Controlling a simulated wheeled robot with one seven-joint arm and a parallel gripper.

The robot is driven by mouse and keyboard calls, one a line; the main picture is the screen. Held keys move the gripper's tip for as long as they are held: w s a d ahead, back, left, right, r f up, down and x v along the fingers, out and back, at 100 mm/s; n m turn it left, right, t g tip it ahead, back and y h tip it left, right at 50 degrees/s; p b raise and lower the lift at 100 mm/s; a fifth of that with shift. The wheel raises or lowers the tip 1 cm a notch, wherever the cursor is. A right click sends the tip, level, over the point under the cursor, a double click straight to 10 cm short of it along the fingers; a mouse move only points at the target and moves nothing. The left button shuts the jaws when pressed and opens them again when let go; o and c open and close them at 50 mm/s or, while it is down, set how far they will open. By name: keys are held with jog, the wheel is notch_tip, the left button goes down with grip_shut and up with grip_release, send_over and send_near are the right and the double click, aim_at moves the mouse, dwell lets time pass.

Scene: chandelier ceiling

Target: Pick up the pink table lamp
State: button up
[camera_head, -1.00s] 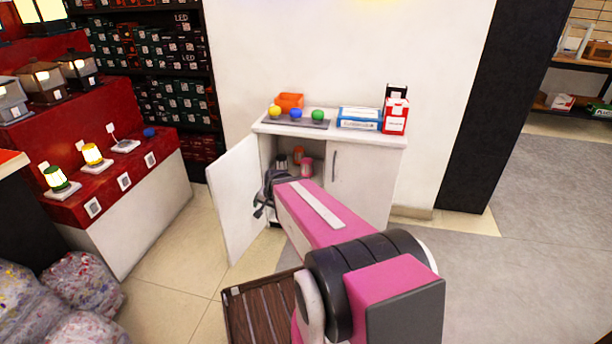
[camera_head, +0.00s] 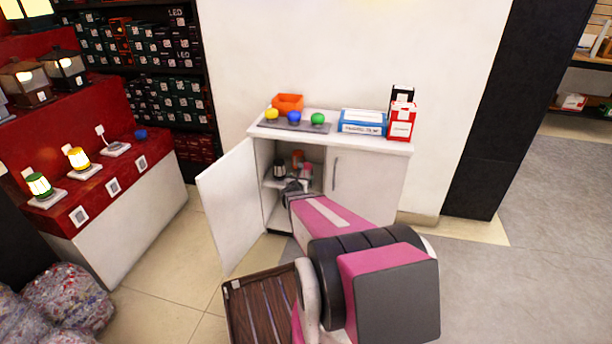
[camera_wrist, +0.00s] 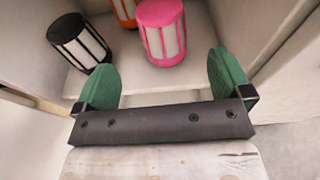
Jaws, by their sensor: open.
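The pink table lamp (camera_wrist: 161,32) stands upright on a white cabinet shelf in the wrist view, a pink frame with pale panels. In the head view the pink lamp (camera_head: 306,171) shows small inside the open cabinet, partly behind my arm. My gripper (camera_wrist: 166,80) is open and empty, with its green fingers apart, short of the lamp and roughly in line with it. In the head view my gripper (camera_head: 291,190) is at the cabinet opening.
A black lamp (camera_wrist: 79,41) stands left of the pink one and an orange lamp (camera_wrist: 124,12) behind it. The cabinet's open door (camera_head: 230,205) is on the left; its closed door (camera_head: 364,190) is on the right. Coloured balls and boxes are on top.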

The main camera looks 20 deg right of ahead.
aim_at(306, 170)
jog(key=x, duration=1.1)
jog(key=shift+s+d, duration=0.1)
jog(key=shift+r, duration=0.1)
jog(key=c, duration=1.1)
